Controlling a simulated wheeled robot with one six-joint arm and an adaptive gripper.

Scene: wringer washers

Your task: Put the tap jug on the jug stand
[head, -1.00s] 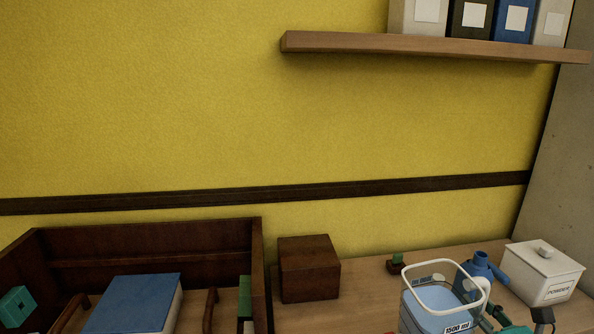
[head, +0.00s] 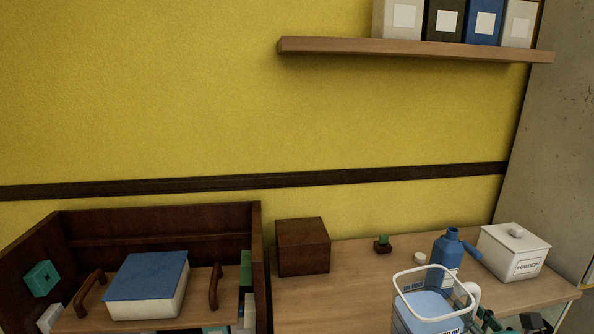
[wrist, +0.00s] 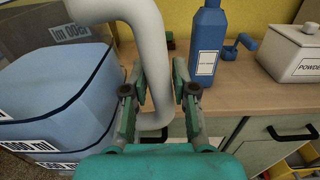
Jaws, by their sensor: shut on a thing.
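The tap jug (head: 428,308) is a clear, square-rimmed jug with a white rim, blue contents and a printed volume label. It is at the lower right of the head view, in front of the counter, its bottom cut off. In the wrist view the jug (wrist: 55,95) fills the left side. My gripper (wrist: 162,100) has its green fingers on both sides of the jug's white handle (wrist: 148,45) and is shut on it. In the head view my gripper (head: 490,322) is partly cut off. I cannot identify the jug stand for certain.
On the counter (head: 350,290) are a dark wooden block (head: 303,247), a blue bottle (head: 446,252), a white powder box (head: 514,253) and a small green-topped item (head: 382,243). A wooden bin (head: 150,222) with a handled tray and blue-topped box (head: 148,285) is left. A shelf (head: 410,50) hangs above.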

